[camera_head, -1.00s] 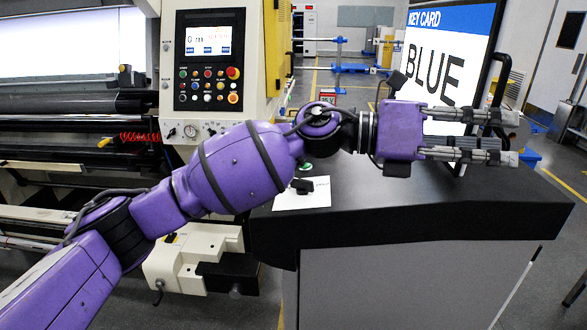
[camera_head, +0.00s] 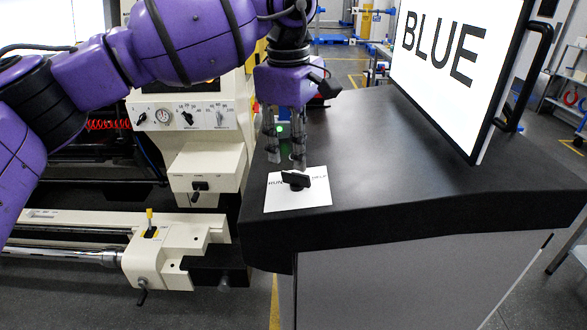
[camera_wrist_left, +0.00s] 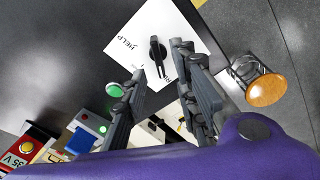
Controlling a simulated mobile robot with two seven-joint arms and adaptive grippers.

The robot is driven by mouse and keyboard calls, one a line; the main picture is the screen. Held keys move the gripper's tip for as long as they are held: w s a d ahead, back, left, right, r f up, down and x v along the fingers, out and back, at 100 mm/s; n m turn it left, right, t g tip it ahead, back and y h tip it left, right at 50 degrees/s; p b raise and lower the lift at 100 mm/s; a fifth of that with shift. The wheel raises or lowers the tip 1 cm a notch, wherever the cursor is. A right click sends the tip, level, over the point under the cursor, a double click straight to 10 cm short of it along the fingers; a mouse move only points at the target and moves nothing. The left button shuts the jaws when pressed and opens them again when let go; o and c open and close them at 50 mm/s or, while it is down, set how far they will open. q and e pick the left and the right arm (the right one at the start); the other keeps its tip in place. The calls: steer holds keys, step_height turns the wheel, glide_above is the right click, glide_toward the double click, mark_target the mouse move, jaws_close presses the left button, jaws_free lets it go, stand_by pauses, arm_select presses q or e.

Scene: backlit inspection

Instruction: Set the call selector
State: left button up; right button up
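The call selector is a black knob (camera_head: 296,181) on a white plate (camera_head: 312,203) on the black console top (camera_head: 375,150). RUN is printed left of the knob and HELP right of it. I cannot tell which label it points to. The knob (camera_wrist_left: 157,52) also shows in the left wrist view. My left gripper (camera_head: 285,160) points down just above and behind the knob. Its fingers (camera_wrist_left: 157,60) are open, and in the wrist view the knob appears between them, with no clear grip. My right gripper is in neither view.
A framed sign (camera_head: 445,60) reading BLUE stands on the console's right. A green button (camera_wrist_left: 115,89) sits beside one left finger. A cream machine (camera_head: 190,165) with levers stands left of the console. In the wrist view, a round orange seat (camera_wrist_left: 266,90) stands on the floor.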

mark_target(294, 173)
arm_select(q)
steer(key=f, duration=0.2)
steer(key=w+f, duration=0.1)
steer(key=f, duration=0.1)
steer(key=shift+f, duration=1.05)
jaws_close()
